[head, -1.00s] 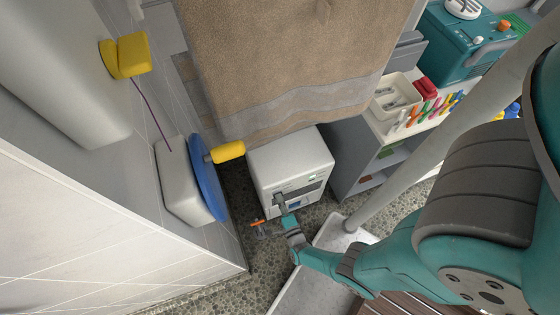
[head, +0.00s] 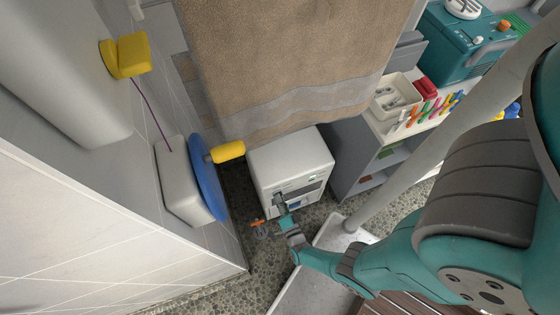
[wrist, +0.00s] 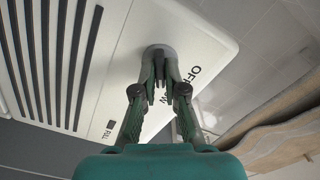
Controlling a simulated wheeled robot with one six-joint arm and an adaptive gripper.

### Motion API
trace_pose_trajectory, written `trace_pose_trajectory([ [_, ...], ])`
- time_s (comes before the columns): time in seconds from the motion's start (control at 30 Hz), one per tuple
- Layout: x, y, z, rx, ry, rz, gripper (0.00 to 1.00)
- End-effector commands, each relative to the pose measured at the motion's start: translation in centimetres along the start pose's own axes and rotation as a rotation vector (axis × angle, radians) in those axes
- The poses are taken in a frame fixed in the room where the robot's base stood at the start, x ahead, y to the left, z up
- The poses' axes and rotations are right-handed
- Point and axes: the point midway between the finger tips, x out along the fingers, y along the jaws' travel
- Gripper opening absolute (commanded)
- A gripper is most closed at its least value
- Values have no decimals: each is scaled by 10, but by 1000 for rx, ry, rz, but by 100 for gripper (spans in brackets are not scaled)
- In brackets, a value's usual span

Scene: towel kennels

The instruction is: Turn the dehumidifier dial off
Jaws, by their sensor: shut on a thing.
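The dehumidifier (head: 288,160) is a white box on the floor below the hanging towel in the head view. In the wrist view its white front panel (wrist: 112,45) fills the upper left, with dark vent slots beside the dial. The round grey dial (wrist: 158,49) is mostly covered by my fingers. My gripper (wrist: 160,66) is shut on the dial, with the printed letters "OFF" just right of the fingertips. Another letter is partly hidden between the fingers. In the head view my gripper (head: 279,201) is at the box's front; the dial's pointing direction cannot be made out.
A brown towel (head: 290,60) hangs close above the dehumidifier. A blue disc (head: 208,178) with a yellow handle (head: 228,152) sticks out from the wall at left. A grey shelf unit (head: 355,160) stands at right. A pale pole (head: 400,165) rises beside my arm.

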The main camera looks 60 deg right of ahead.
Motion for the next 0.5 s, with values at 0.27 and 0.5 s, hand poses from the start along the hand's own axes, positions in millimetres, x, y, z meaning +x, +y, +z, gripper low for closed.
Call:
trace_pose_trajectory([
  [0.27, 0, 0, 0, -263, 0, 2, 0],
  [0.5, 0, 0, 0, -490, 0, 2, 0],
])
